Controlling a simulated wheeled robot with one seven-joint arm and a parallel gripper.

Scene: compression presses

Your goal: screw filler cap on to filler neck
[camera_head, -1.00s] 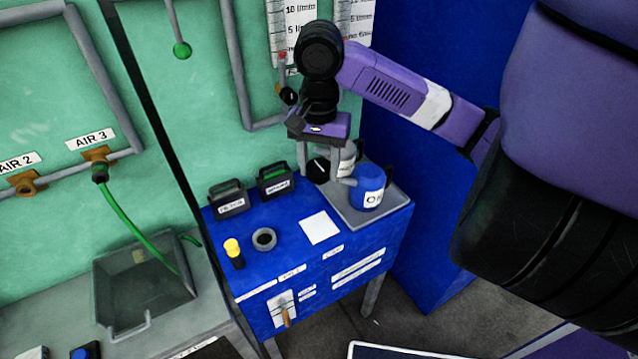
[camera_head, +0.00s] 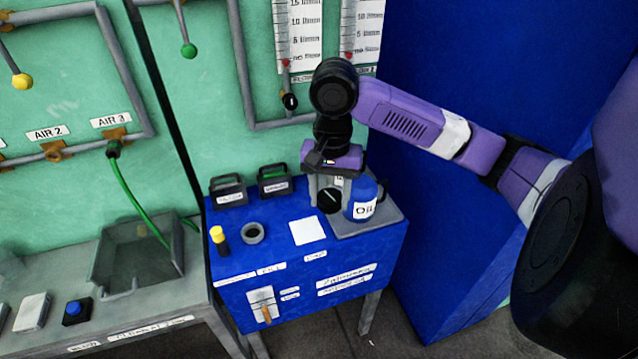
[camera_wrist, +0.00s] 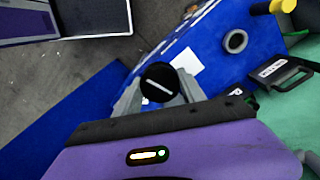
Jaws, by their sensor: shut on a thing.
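My gripper (camera_head: 330,192) is shut on the black filler cap (camera_head: 329,201), a round disc with a white line across its top. In the wrist view the gripper (camera_wrist: 160,88) has one grey finger on each side of the cap (camera_wrist: 159,83). The filler neck (camera_head: 252,233) is a grey ring with a dark opening on the blue bench top. It also shows in the wrist view (camera_wrist: 236,40), apart from the cap. In the head view the cap is to the right of the neck and beside the tray.
A blue oil can (camera_head: 363,199) stands on the grey tray (camera_head: 378,229), close to my gripper. Two black-handled containers (camera_head: 227,190) (camera_head: 274,180) stand at the bench's back. A yellow-topped black item (camera_head: 219,240) is left of the neck. A white sheet (camera_head: 307,230) lies between neck and tray.

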